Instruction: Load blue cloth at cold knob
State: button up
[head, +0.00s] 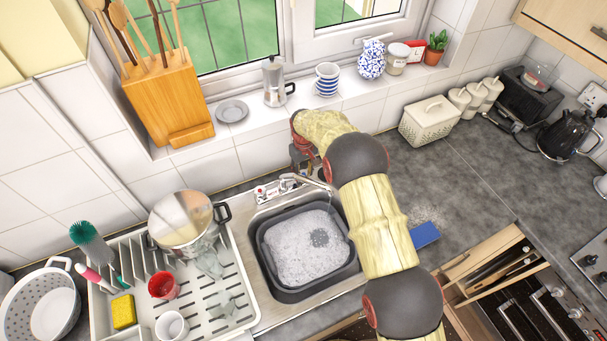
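A flat blue piece, seemingly the blue cloth (426,235), lies on the grey counter right of the sink, and my arm hides its left part. The metal tap (285,187) stands at the back edge of the sink. A small red mark shows at its left end; I cannot make out the cold knob, as the tap's right end is close to my arm. My gripper (303,166) is small and dark behind the tap's right end, near the wall and window sill. Its fingers are too unclear to tell whether they are open or hold anything.
A dark basin (265,268) with suds fills the sink. Left is a dish rack (205,318) with a pot (183,222), a red cup (163,285) and a yellow sponge (123,311). An open drawer (486,262) juts out at right. Counter around the blue piece is mostly clear.

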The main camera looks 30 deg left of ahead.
jog(key=o, duration=1.2)
jog(key=shift+c, duration=0.2)
notch_tip(320, 180, up, 12)
